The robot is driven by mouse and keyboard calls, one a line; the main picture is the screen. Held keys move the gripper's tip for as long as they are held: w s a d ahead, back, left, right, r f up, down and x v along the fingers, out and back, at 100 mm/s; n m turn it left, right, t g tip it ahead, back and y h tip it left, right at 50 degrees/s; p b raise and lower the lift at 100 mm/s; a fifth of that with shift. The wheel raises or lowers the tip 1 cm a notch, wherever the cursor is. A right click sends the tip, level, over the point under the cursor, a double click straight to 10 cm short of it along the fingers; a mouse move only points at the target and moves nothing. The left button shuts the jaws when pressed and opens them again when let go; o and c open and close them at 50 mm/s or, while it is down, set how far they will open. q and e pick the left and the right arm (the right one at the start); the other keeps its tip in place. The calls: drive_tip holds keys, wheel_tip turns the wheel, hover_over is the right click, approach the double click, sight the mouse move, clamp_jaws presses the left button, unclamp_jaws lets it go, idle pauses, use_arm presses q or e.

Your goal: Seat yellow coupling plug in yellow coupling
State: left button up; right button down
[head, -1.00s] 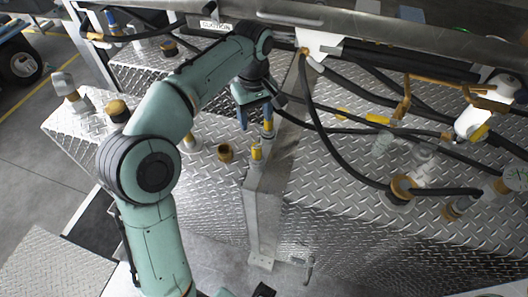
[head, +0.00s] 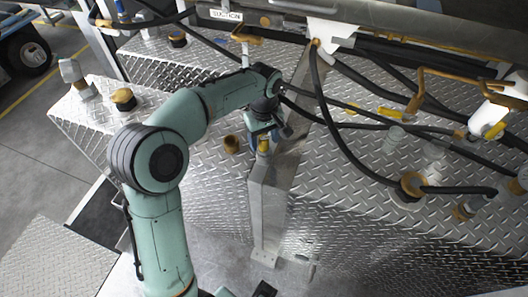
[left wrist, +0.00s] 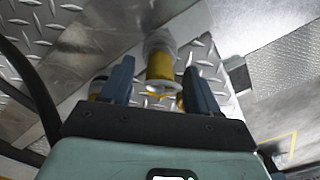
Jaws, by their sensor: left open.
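My left gripper (head: 263,133) is open, pointing down over the top of the metal post. A yellow cylindrical coupling piece (head: 264,146) shows just below its fingers. In the left wrist view this yellow piece (left wrist: 160,68) stands between the two blue-grey fingers of the left gripper (left wrist: 160,88), with gaps on both sides. It has a grey round part at its far end and a pale near end. I cannot tell whether it is the plug or the coupling. Other yellow bits show beside the fingers, mostly hidden. My right gripper is not in view.
A brass-coloured ring fitting (head: 232,144) stands on the tread plate just left of the gripper. Black hoses (head: 328,115) hang to the right. A brass fitting (head: 412,184) and a yellow-marked white cylinder (head: 497,105) are farther right. The metal post (head: 268,205) stands below the gripper.

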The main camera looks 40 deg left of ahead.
use_arm(q)
drive_tip(key=shift+c, duration=0.3)
clamp_jaws()
